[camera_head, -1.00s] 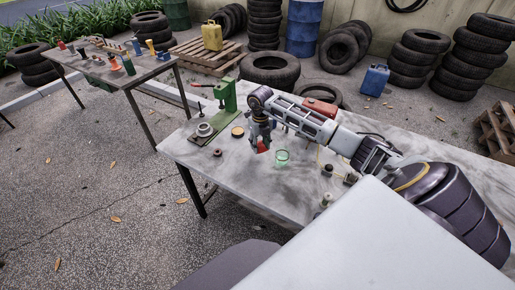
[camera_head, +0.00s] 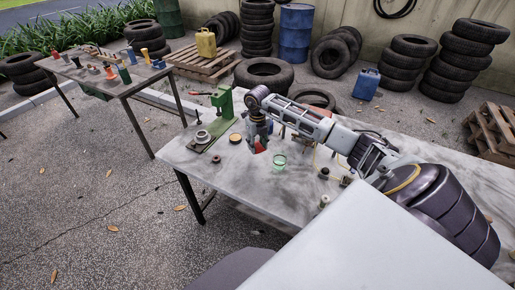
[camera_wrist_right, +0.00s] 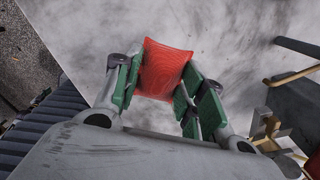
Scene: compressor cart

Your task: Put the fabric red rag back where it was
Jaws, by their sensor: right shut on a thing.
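The red fabric rag (camera_wrist_right: 165,68) is between the green-padded fingers of my right gripper (camera_wrist_right: 165,90) in the right wrist view. The gripper is shut on it, and the rag bulges out past the fingertips. In the head view my right gripper (camera_head: 259,142) points down over the near table (camera_head: 225,185), with a little of the rag (camera_head: 261,146) showing at its tips. I cannot tell whether the rag touches the tabletop. My left gripper is not in view.
A green press (camera_head: 224,103) stands left of the gripper, with a round yellowish lid (camera_head: 235,138) between them. A green glass-like cup (camera_head: 280,162) stands close on the right. Small parts lie further right. A second table (camera_head: 110,75) with several items stands far left.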

